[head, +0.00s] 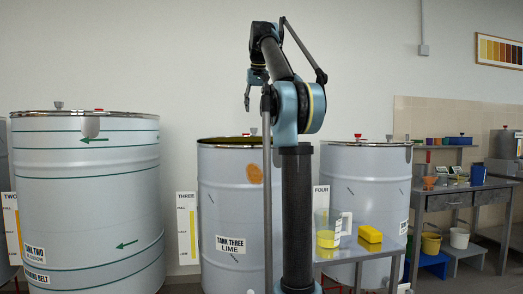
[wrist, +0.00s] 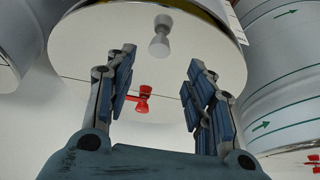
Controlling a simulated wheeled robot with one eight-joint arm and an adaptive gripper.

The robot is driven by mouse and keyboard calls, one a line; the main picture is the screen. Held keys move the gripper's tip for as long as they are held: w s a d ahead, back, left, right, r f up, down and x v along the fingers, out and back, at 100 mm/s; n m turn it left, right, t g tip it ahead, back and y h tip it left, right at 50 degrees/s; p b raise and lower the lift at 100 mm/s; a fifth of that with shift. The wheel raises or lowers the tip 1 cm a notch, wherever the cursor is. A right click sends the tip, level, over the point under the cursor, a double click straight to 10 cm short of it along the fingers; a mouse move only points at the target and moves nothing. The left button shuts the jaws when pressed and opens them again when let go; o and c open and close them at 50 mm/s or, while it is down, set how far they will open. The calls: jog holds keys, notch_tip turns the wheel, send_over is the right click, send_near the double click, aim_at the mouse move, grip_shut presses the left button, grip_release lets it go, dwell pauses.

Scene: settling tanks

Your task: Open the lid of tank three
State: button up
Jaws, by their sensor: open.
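Tank three (head: 222,200) is a pale grey drum with a "TANK THREE LIME" label and an orange-brown spot, standing mid-picture in the head view, partly hidden by my arm. Its round top (wrist: 90,60) fills much of the wrist view and looks flat and closed. A grey knob (wrist: 159,36) stands near one edge of it. A red handle (wrist: 140,98) shows further in, between my fingers in the picture. My gripper (head: 247,98) is open and empty above the tank, pointing down. In the wrist view its fingers (wrist: 158,90) are spread wide, apart from both knobs.
Tank two (head: 85,195) stands to the left with green bands. Tank four (head: 375,175) is at the right, behind a small table with a jug (head: 328,232) and a yellow block (head: 370,233). A workbench (head: 460,195) with pots is far right. The wall is behind.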

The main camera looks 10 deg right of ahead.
jog(key=v, duration=0.7)
jog(key=s+f, duration=0.6)
jog(key=f, duration=0.6)
jog(key=s+f+g, duration=0.1)
jog(key=s+f, duration=0.5)
jog(key=f, duration=0.5)
jog(key=shift+s+f, duration=0.25)
jog(key=shift+f, duration=0.15)
jog(key=w+r+t, duration=0.1)
jog(key=w+r, duration=0.5)
jog(key=r, duration=0.6)
jog(key=w+r, duration=0.7)
jog(key=r, duration=0.5)
jog(key=x, duration=1.7)
jog(key=shift+f, duration=0.35)
grip_shut()
jog(key=shift+r, duration=0.15)
